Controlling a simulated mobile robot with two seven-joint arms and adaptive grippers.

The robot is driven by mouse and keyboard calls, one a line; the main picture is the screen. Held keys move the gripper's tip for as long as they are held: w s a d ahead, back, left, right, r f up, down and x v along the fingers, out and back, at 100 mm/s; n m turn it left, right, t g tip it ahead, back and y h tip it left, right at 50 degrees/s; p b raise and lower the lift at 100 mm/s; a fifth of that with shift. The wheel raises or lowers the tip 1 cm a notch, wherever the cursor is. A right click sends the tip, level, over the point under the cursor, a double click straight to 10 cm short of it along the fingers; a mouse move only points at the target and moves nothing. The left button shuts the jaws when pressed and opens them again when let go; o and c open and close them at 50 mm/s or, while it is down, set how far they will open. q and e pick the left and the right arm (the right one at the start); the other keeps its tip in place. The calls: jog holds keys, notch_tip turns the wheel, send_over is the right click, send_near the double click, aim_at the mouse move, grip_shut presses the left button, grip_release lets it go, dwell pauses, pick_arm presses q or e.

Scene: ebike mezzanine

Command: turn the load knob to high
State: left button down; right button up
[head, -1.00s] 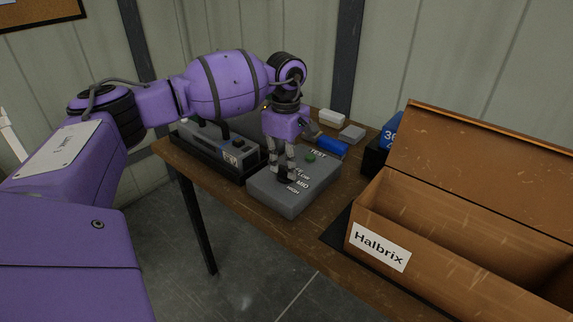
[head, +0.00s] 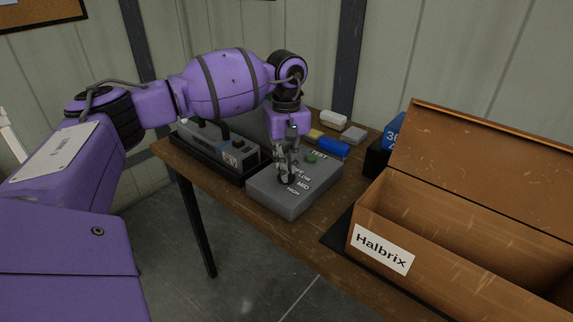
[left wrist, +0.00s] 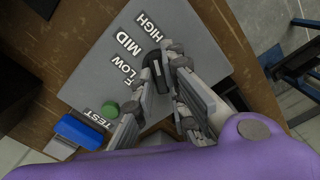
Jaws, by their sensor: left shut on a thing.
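The grey test box (head: 290,200) sits on the wooden table with the labels LOW, MID and HIGH and a green TEST button (head: 311,157). In the left wrist view, the black load knob (left wrist: 156,72) stands beside the arc of labels and bears a light pointer mark. Its upper end faces the MID and HIGH labels; I cannot tell its exact setting. My left gripper (head: 286,177) points down over the box and is shut on the knob, a finger on either side in the left wrist view (left wrist: 160,76). The fingers hide part of the knob in the head view. My right gripper is not in view.
A blue block (head: 333,148) and small light blocks (head: 334,118) lie behind. An open wooden crate labelled Halbrix (head: 430,265) stands to the right. The table's front edge is close to the box.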

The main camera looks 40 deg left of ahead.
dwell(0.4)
pick_arm(q)
jog(key=c, duration=1.8)
grip_release()
jog(key=shift+o, duration=0.2)
jog(key=shift+r, duration=0.3)
notch_tip(320, 180, up, 12)
jog(key=shift+f, duration=0.25)
jog(key=shift+f, duration=0.1)
